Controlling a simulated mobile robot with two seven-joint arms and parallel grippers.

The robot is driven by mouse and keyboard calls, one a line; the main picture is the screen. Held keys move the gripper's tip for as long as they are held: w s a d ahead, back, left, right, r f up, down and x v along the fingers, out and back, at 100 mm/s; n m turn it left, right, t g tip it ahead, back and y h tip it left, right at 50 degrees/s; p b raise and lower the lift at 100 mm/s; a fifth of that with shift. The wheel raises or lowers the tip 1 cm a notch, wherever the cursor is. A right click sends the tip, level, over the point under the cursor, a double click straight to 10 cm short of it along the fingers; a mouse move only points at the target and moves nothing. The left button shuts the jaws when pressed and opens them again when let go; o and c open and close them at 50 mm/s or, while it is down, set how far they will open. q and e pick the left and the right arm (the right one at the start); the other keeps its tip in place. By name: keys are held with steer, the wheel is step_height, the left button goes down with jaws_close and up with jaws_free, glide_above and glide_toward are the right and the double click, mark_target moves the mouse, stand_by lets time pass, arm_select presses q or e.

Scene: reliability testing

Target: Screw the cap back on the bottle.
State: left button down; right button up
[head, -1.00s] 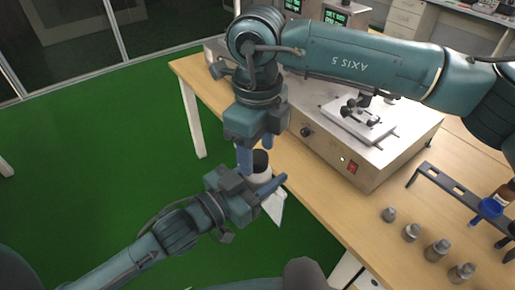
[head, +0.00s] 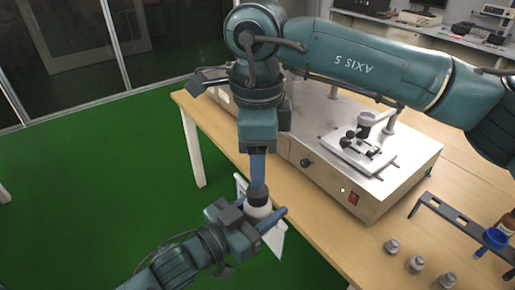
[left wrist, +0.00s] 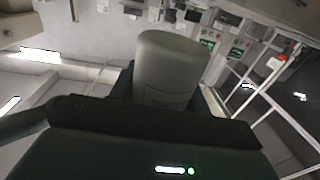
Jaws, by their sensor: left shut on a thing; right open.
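A white bottle (head: 257,210) with a black cap (head: 258,194) on its top is in my left gripper (head: 268,220), off the table's front edge. The bottle stands roughly upright in the head view. In the left wrist view the bottle (left wrist: 168,65) is a pale cylinder with faint print, and no black cap shows there. My left gripper is shut on the bottle. My right gripper (head: 258,184) points down from above, open, with its fingertips at the cap. Its fingers line up so that mostly one blue finger shows. Whether the cap is fully seated cannot be seen.
A wooden table (head: 325,240) carries a large metal instrument (head: 330,180) right of my grippers. A dark rack (head: 455,222) with a brown bottle (head: 508,222) and several small grey metal pieces (head: 416,264) lie at the right. Green floor (head: 100,200) is clear at the left.

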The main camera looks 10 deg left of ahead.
mark_target(258, 210)
steer(key=n, duration=0.2)
steer(key=r+n, duration=0.1)
steer(key=n, duration=0.1)
steer(key=r+n, duration=0.1)
steer(key=n, duration=0.2)
steer(key=shift+f, duration=0.1)
steer(key=shift+f, duration=4)
steer(key=c, duration=1)
steer(key=o, duration=1.2)
steer(key=shift+r, duration=0.1)
